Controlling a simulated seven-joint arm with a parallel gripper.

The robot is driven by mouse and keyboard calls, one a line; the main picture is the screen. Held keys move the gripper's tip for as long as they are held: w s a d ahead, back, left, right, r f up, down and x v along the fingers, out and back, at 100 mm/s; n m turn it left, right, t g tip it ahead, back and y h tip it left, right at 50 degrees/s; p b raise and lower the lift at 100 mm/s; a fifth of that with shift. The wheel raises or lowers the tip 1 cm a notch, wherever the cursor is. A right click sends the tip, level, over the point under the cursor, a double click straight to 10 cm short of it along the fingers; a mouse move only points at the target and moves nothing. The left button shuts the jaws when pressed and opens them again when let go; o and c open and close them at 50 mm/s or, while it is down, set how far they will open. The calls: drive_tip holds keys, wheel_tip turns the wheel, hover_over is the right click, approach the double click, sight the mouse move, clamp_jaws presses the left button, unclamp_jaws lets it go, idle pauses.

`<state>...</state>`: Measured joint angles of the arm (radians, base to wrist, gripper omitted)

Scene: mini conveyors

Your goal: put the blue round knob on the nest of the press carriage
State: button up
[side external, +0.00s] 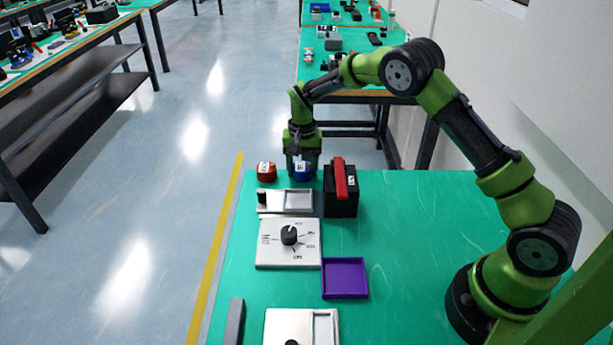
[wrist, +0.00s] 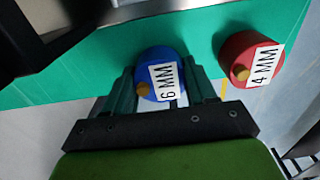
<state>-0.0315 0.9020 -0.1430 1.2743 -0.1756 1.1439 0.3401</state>
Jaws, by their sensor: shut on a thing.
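The blue round knob (side external: 303,169) is at the far edge of the green table, with a white label reading 6 MM and a brass-coloured peg in the wrist view (wrist: 158,72). My gripper (side external: 302,163) points down over it, and its two fingers (wrist: 163,88) are closed on the knob's sides. I cannot tell whether the knob touches the table. A silver plate with a black knob and a square recessed area (side external: 285,201) lies just nearer the camera. A similar plate (side external: 300,328) is at the near edge, partly cut off. I cannot tell which is the press carriage.
A red round knob labelled 4 MM (wrist: 250,58) stands left of the blue one in the side view (side external: 266,170). A black box with a red bar (side external: 341,190) stands close right. A white dial plate (side external: 289,243), purple tray (side external: 345,279) and grey bar (side external: 234,322) lie nearer.

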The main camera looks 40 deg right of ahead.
wheel_tip(320, 180, up, 9)
drive_tip(key=s+a+r+n, duration=0.1)
drive_tip(key=s+r+n, duration=0.35)
drive_tip(key=s, duration=0.35)
drive_tip(key=s+a+r+n, duration=0.2)
drive_tip(key=s+r+n, duration=0.25)
drive_tip(key=s, duration=0.35)
drive_tip(key=m, duration=0.9)
hover_over(302, 166)
wheel_tip(302, 166, down, 8)
drive_tip(key=shift+f, duration=0.1)
drive_tip(key=shift+s+f, duration=0.1)
drive_tip(key=shift+f, duration=4.7)
